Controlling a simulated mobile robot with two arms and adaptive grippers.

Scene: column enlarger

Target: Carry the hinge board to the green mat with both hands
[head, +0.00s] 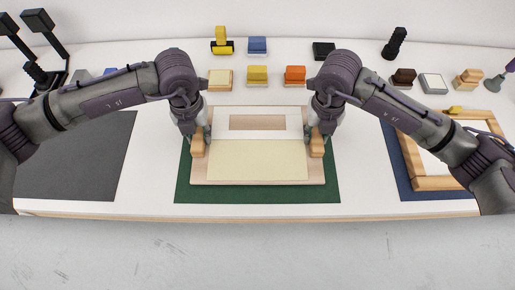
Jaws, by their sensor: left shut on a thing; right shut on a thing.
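The hinge board (313,172) is a light wooden board with a cream sheet and a pale framed window, and a wooden block handle on each side. It lies over the green mat (258,195), whose dark green border shows on the left, right and front. I cannot tell whether the board touches the mat or is just above it. My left gripper (199,143) is shut on the board's left handle. My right gripper (316,143) is shut on its right handle. The fingertips are partly hidden.
A dark grey mat (80,160) lies to the left. A wooden frame (430,183) lies on a blue mat (404,180) to the right. Several small blocks, including an orange one (295,75) and a yellow one (257,75), stand behind the board. The table's front edge is close.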

